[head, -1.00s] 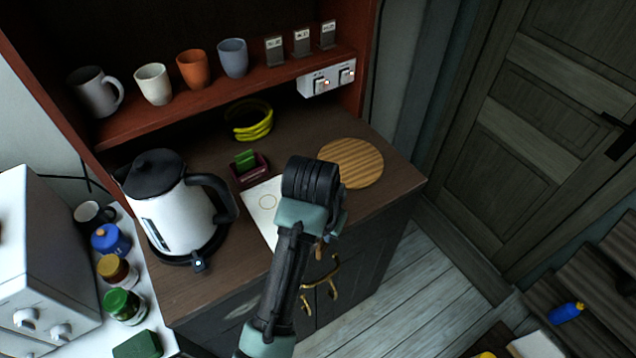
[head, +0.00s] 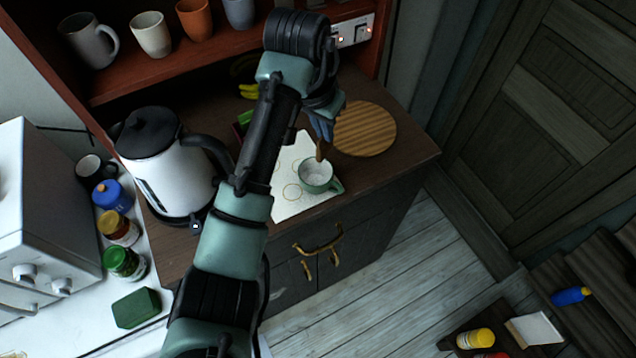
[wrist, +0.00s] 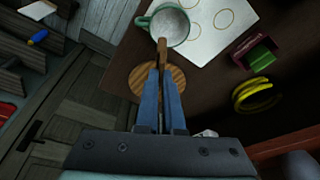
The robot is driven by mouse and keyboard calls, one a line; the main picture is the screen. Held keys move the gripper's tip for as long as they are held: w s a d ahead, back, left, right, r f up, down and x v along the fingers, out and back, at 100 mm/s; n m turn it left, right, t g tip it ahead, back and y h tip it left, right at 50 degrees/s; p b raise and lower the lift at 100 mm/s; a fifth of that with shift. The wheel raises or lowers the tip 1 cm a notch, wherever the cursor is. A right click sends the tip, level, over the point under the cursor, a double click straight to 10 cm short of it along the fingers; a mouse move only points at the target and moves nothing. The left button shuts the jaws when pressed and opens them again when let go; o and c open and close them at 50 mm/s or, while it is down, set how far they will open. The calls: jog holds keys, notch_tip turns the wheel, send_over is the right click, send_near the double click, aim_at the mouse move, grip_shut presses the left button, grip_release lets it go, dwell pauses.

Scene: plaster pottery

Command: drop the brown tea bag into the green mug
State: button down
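The green mug (head: 320,187) stands upright on a white sheet (head: 285,205) on the dark counter, its pale inside facing up and its handle to the right. It also shows at the top of the wrist view (wrist: 171,24). My gripper (head: 321,132) has its blue fingers pointing down, shut on the brown tea bag (head: 320,152). In the wrist view the tea bag (wrist: 156,50) sticks out past the fingertips, and its far end overlaps the mug's near rim. I cannot tell whether it touches the mug.
A white kettle (head: 168,172) stands left of my arm. A round wooden board (head: 368,130) lies behind and right of the mug. The shelf above holds several cups, including an orange mug (head: 195,18). The counter edge is just in front of the mug.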

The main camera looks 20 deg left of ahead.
jog(key=shift+f+b, duration=0.45)
jog(key=shift+f, duration=0.35)
jog(key=c, duration=1)
grip_release()
jog(key=shift+o, duration=0.2)
jog(key=p+v, duration=0.2)
jog(key=v, duration=1.1)
jog(key=shift+p, duration=0.35)
